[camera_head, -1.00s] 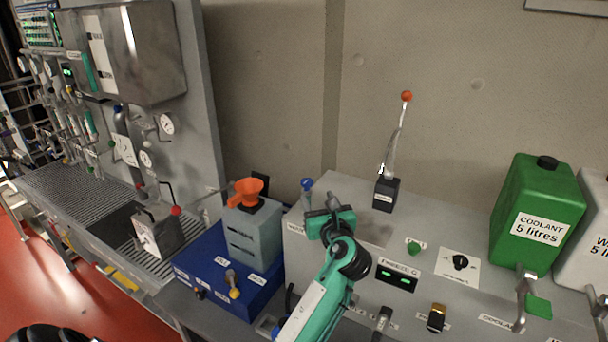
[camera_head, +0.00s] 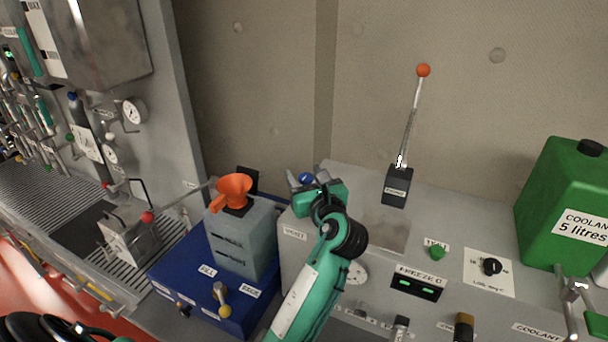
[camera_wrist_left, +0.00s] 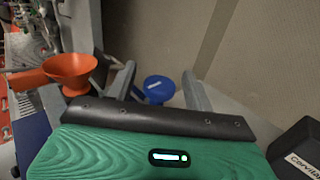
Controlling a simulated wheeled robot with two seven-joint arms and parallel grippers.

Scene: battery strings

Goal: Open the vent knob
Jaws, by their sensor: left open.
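The blue vent knob (camera_head: 306,180) sits at the left back corner of the grey machine housing, behind the white "VENT" label (camera_head: 293,234). My left gripper (camera_head: 307,176) is open, with its fingers to either side of the knob. In the left wrist view the blue knob (camera_wrist_left: 158,90) shows between the two spread grey fingers (camera_wrist_left: 158,72), with gaps on both sides. I see no contact. The knob's lower part is hidden by my gripper.
An orange funnel (camera_head: 234,189) on a grey tank (camera_head: 243,240) stands close left of my gripper, also seen in the wrist view (camera_wrist_left: 70,70). A lever with an orange ball (camera_head: 423,70) stands to the right. A green coolant can (camera_head: 563,200) is farther right.

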